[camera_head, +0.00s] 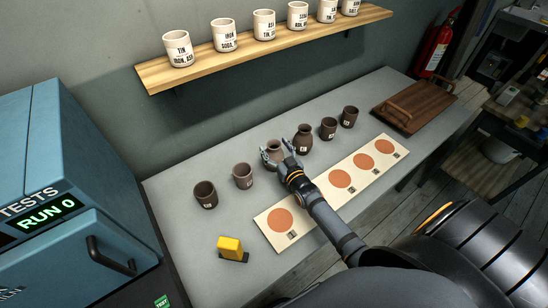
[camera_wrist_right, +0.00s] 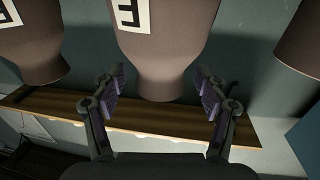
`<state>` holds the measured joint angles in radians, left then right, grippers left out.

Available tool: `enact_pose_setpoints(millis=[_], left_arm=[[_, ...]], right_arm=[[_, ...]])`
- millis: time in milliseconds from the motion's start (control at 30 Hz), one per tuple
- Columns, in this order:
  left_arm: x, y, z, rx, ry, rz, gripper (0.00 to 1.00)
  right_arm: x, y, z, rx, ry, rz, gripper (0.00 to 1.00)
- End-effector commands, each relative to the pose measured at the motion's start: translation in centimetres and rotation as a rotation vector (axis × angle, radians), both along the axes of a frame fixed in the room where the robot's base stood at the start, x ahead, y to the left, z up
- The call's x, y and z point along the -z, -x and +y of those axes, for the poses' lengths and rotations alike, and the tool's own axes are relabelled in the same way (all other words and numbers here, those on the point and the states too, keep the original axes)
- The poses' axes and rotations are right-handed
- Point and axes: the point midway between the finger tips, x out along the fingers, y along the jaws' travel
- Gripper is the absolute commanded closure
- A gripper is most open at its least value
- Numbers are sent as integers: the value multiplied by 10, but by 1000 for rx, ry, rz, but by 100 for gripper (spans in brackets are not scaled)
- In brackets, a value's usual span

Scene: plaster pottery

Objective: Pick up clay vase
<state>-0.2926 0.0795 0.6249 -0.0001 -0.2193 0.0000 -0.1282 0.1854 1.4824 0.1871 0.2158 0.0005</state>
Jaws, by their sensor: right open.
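A dark brown clay vase (camera_head: 274,146) stands on the grey worktop, partly hidden by my right gripper (camera_head: 276,150). The gripper's two fingers are spread, one on each side of the vase. In the right wrist view the vase (camera_wrist_right: 165,50), with a white marked label, is between the open fingers (camera_wrist_right: 160,88); gaps show on both sides, so it is not clamped. A second, similar vase (camera_head: 304,139) stands just to the right. My left gripper is not in view.
Brown cups (camera_head: 205,195) (camera_head: 243,177) stand to the left, more (camera_head: 328,129) (camera_head: 349,117) to the right. A board with orange discs (camera_head: 313,198) lies in front, under my right arm. A yellow block (camera_head: 229,246) and a wooden tray (camera_head: 416,112) sit at opposite ends. A shelf (camera_head: 270,49) holds white cups.

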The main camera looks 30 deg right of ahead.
Motion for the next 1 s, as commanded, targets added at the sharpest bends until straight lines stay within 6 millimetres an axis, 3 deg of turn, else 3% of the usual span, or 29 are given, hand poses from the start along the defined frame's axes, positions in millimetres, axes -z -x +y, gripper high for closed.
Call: enact_pose_setpoints(millis=[100,300,833,1000], left_arm=[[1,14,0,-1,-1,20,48],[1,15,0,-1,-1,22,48],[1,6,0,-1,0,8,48],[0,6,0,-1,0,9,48]], right_arm=[[0,-8,0,0,-1,1,26],[0,-8,0,0,0,1,28],[1,-8,0,0,0,2,100],[-1,-8,0,0,0,-1,100]])
